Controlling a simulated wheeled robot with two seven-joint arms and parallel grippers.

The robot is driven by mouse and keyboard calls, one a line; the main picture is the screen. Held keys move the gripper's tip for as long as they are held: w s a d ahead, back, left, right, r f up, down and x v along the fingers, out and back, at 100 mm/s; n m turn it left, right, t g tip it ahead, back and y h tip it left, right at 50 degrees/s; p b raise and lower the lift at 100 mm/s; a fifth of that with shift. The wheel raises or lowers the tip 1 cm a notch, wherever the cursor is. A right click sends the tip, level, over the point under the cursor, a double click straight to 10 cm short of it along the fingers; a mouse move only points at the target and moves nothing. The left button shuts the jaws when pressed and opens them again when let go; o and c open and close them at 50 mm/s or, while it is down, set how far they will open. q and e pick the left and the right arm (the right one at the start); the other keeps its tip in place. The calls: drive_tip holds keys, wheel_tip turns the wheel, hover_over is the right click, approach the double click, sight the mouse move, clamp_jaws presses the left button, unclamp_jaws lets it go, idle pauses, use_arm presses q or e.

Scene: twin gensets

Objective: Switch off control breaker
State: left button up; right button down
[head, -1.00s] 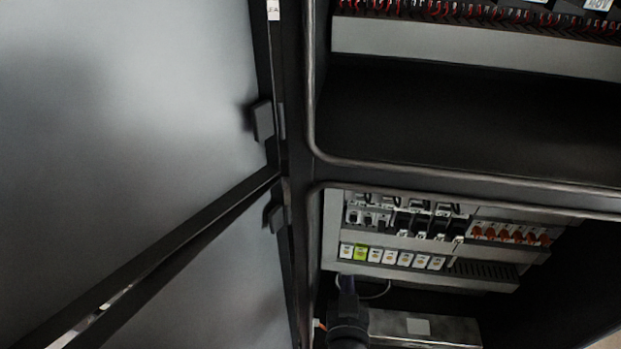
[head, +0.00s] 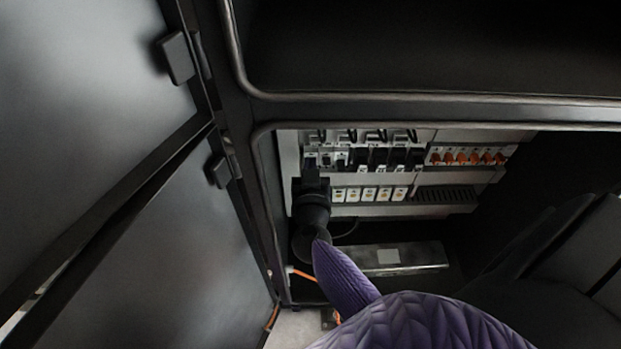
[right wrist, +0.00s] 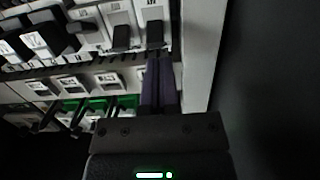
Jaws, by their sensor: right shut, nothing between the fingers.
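In the head view a row of breakers (head: 341,158) sits on the upper rail inside the open cabinet. My right gripper (head: 311,168) is in front of the left end of this row and hides part of it. In the right wrist view its dark fingers (right wrist: 158,72) are closed together with nothing between them. Their tips are close to the black lever of the end breaker (right wrist: 153,14); I cannot tell whether they touch. A similar breaker (right wrist: 118,16) with a black lever is beside it. I cannot read which is the control breaker. My left gripper is not in view.
A grey box (head: 389,258) sits below. Open cabinet doors (head: 90,90) stand at the left, and a crossbar (head: 400,108) runs above the panel.

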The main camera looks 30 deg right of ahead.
drive_tip(key=shift+x, duration=0.85)
drive_tip(key=shift+b, duration=0.3)
